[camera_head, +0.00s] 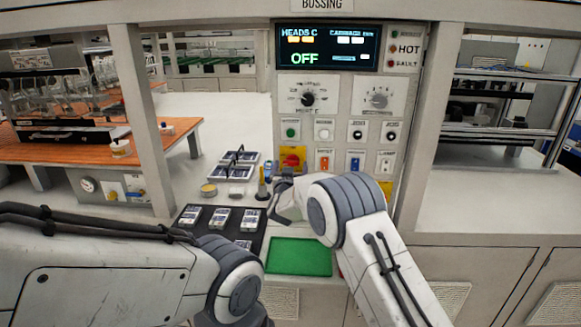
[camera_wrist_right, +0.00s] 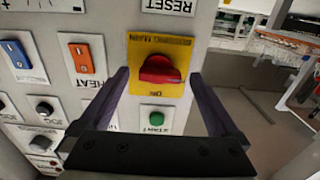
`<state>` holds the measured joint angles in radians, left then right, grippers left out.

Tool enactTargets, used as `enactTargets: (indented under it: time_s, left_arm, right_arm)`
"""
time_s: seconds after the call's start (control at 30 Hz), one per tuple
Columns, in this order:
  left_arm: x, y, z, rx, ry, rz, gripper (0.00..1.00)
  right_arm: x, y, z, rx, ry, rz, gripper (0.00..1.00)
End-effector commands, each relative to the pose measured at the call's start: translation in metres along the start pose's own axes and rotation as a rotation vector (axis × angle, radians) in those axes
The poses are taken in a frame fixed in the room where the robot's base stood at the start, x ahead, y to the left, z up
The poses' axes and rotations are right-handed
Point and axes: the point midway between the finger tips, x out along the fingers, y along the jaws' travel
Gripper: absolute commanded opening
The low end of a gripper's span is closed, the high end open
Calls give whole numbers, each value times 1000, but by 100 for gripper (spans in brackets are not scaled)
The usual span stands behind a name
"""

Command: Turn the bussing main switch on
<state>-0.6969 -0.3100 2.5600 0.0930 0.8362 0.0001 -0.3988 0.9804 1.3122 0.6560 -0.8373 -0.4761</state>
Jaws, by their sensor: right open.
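The bussing main switch is a red rotary knob on a yellow plate (camera_head: 292,158), low on the left of the control panel. In the right wrist view the red knob (camera_wrist_right: 161,70) sits on its yellow plate (camera_wrist_right: 142,46), with the picture turned upside down. My right gripper (camera_head: 280,178) is just in front of and below the switch. In the wrist view its two fingers (camera_wrist_right: 158,88) are open on either side of the plate, with the knob between them, and no contact is visible. My left arm is at the lower left; its gripper is not visible.
The display (camera_head: 328,47) above reads OFF. Dials, push buttons and coloured rocker switches crowd the panel around the knob. A green start button (camera_wrist_right: 157,118) is close by.

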Motion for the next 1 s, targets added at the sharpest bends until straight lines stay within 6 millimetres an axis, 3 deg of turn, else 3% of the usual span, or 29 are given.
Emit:
enactTargets:
  time_s: [0.07,0.2,0.27,0.3,0.67,1.0]
  left_arm:
    - [0,0,0,0,0,0,50]
    - [0,0,0,0,0,0,50]
    - [0,0,0,0,0,0,50]
    - [0,0,0,0,0,0,50]
    - [16,-1,1,0,0,0,50]
    - [60,-4,3,1,0,0,50]
  right_arm:
    - [0,0,0,0,0,0,94]
    - [0,0,0,0,0,0,40]
    - [0,0,0,0,0,0,17]
    - [0,0,0,1,0,0,12]
    - [0,0,2,70,3,1,12]
    - [0,0,4,330,5,0,12]
